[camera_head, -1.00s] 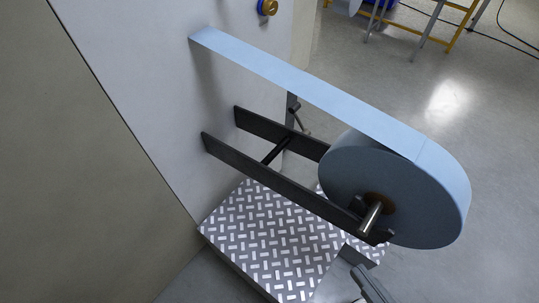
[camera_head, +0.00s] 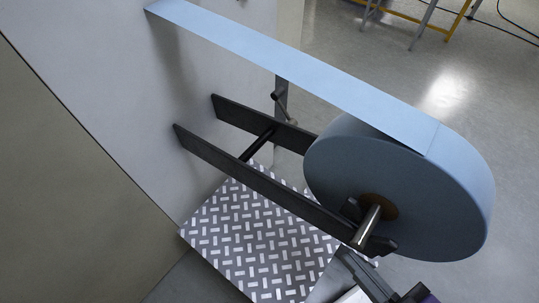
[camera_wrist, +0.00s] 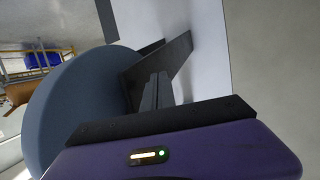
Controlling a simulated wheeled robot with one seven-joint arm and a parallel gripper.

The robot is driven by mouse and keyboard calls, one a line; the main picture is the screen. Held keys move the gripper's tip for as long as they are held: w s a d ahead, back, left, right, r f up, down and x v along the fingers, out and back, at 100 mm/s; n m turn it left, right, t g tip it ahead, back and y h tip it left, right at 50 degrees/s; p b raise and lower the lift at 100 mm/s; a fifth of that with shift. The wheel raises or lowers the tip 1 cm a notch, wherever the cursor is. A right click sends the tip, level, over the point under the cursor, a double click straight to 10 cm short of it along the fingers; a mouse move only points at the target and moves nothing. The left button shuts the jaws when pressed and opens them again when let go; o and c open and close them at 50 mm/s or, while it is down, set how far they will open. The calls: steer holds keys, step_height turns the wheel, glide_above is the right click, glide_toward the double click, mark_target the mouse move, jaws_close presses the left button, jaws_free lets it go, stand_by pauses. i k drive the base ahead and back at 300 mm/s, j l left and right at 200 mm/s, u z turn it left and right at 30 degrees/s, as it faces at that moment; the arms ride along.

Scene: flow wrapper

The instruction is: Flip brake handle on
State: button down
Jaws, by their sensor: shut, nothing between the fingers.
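A small dark handle with a round grip (camera_head: 282,102), which looks like the brake handle, sits on a dark upright behind the far support arm in the head view. I cannot make it out in the wrist view. A large blue film roll (camera_head: 385,195) hangs on a metal shaft between two black support arms (camera_head: 262,188). My gripper (camera_head: 345,254) is at the lower right of the head view, in front of and below the roll's shaft end. In the wrist view my gripper (camera_wrist: 157,78) is shut and empty, pointing toward a black support arm (camera_wrist: 160,60) beside the roll (camera_wrist: 75,100).
A blue film strip (camera_head: 290,70) runs from the pale machine wall (camera_head: 110,75) to the roll. A patterned tread plate (camera_head: 255,240) lies below the arms. Open floor (camera_head: 470,80) and a yellow-framed stand (camera_head: 450,22) are beyond the roll.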

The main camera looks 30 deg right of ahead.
mark_target(275, 95)
steer(key=k, duration=0.2)
steer(key=i+j+z, duration=0.2)
steer(key=j, duration=0.3)
steer(key=j+z, duration=0.25)
steer(key=j, duration=0.2)
steer(key=j+z, duration=0.2)
steer(key=j, duration=0.3)
steer(key=k+j+z, duration=0.1)
steer(key=j+z, duration=0.15)
steer(key=j, duration=0.2)
steer(key=j+z, duration=0.2)
steer(key=j, duration=0.3)
steer(key=k+j+z, duration=0.2)
steer(key=j, duration=0.3)
steer(key=k+j+z, duration=0.1)
steer(key=j+z, duration=0.15)
steer(key=j, duration=0.2)
